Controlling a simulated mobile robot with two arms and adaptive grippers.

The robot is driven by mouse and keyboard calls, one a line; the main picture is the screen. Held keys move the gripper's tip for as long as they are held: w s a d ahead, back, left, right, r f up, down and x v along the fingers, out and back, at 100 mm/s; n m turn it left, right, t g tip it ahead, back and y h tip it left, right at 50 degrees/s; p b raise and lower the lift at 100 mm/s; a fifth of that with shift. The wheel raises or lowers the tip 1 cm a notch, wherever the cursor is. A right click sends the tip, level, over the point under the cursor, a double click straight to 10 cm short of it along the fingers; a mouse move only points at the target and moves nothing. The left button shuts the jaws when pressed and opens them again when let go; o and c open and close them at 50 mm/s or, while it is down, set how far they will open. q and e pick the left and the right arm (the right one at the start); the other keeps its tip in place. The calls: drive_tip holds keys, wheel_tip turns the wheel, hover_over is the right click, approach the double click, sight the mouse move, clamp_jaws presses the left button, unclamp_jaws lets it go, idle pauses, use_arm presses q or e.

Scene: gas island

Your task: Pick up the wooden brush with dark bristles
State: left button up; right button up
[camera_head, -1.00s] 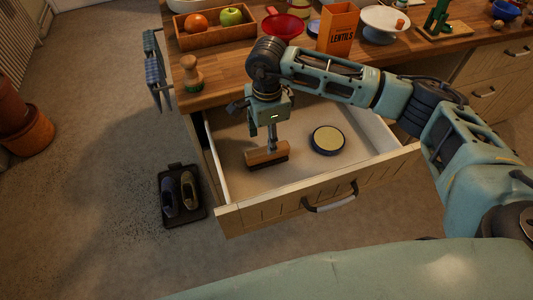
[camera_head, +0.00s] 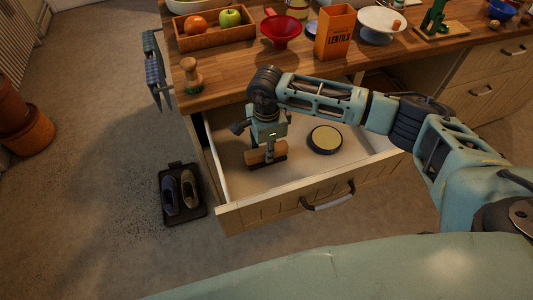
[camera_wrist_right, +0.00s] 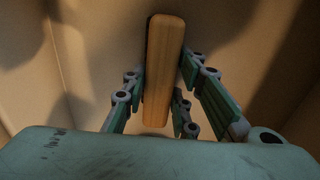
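The wooden brush (camera_head: 258,157) lies in the open drawer (camera_head: 238,217), its dark bristles facing down against the drawer floor. In the right wrist view its light wooden back (camera_wrist_right: 164,60) runs lengthwise between the fingers. My right gripper (camera_head: 268,149) points straight down over the brush, low in the drawer. Its fingers are apart and straddle the brush, one on each long side, with small gaps visible. Whether the fingertips touch the wood is hard to tell. My left gripper is not in view.
A round dark tin with a pale top (camera_head: 325,139) lies in the drawer to the right of the brush. The drawer walls surround both. On the counter stand a fruit crate (camera_head: 216,37), a red funnel (camera_head: 281,30) and a lentils box (camera_head: 336,32). Shoes on a tray (camera_head: 182,194) are on the floor.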

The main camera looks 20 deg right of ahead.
clamp_jaws()
drive_tip(key=shift+r, duration=0.15)
drive_tip(key=shift+r, duration=0.2)
drive_tip(key=r, duration=0.1)
drive_tip(key=r+b, duration=0.1)
drive_tip(key=r, duration=0.1)
drive_tip(key=shift+d+r, duration=0.2)
drive_tip(key=shift+r, duration=0.1)
drive_tip(key=s+d+r+b, duration=0.2)
drive_tip(key=s+d+r, duration=0.4)
drive_tip(key=d, duration=0.3)
drive_tip(key=shift+s+r, duration=0.4)
drive_tip(key=shift+s, duration=0.15)
